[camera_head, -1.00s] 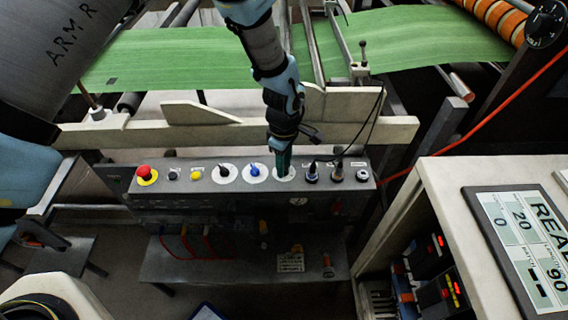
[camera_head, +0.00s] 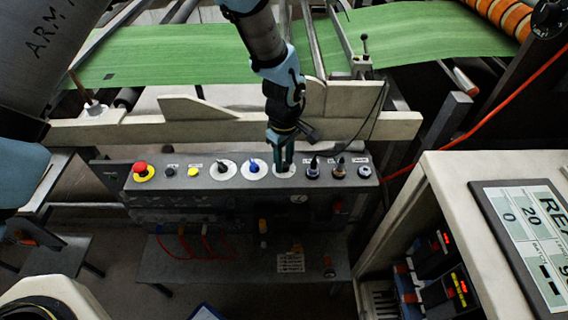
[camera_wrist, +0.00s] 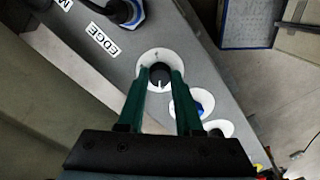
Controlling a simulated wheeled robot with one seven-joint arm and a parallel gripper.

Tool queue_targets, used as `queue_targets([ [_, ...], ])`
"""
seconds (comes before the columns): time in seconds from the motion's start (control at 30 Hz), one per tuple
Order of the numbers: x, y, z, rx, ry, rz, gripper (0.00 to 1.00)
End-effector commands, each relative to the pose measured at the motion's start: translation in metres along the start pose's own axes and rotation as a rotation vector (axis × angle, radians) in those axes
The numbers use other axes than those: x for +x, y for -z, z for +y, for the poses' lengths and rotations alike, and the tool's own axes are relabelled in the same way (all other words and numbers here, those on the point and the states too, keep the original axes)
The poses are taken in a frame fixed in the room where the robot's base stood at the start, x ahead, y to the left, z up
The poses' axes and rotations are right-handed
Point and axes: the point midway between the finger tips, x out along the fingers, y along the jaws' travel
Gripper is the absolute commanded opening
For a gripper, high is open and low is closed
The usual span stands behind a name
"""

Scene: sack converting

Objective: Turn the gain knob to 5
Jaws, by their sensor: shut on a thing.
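My gripper (camera_head: 282,163) points down at the control panel (camera_head: 155,192) and is shut on a dark round knob. The knob (camera_wrist: 159,76) shows between the green fingertips in the wrist view, with a short white pointer mark on it. It sits on a round white dial (camera_wrist: 148,59), which also shows under the fingers in the head view (camera_head: 290,174). The fingers cover part of the dial. Its numbers and its name are too small or hidden to read, so I cannot tell the setting.
Left of the held knob are a blue knob (camera_head: 253,167), a black knob (camera_head: 222,168), a yellow button (camera_head: 193,172) and a red mushroom button (camera_head: 141,169). Several connectors with cables (camera_head: 314,168) stand close on its right. A pale rail (camera_head: 200,132) runs behind the panel.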

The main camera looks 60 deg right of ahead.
Motion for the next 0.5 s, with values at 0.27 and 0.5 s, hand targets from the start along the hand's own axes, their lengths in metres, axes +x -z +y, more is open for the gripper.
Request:
queue_targets([
  [0.27,0.0030,0.0000,0.0007,0.262,-0.002,0.000,0.00],
  [0.5,0.0024,0.0000,0.0008,0.490,-0.003,0.000,0.00],
])
